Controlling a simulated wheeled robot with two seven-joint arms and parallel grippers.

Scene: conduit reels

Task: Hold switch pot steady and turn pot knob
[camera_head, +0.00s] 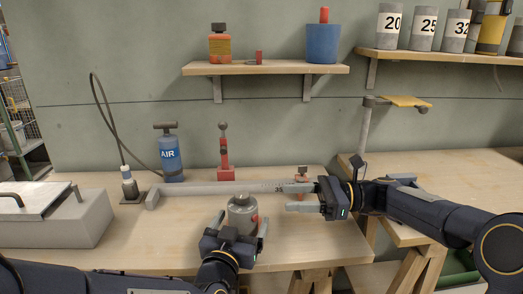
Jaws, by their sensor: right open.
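The switch pot (241,206) is a grey cylinder with a small knob on top and a red part on its right side. It stands upright on the bench, front middle. My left gripper (240,222) comes up from below with a finger on each side of the pot. Whether both fingers press on it I cannot tell, and the pot's lower part is hidden. My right gripper (300,197) is open, right of the pot and apart from it, with its fingers pointing left.
An air pump (171,160), a red tool (225,158) and a grey box (50,225) stand around.

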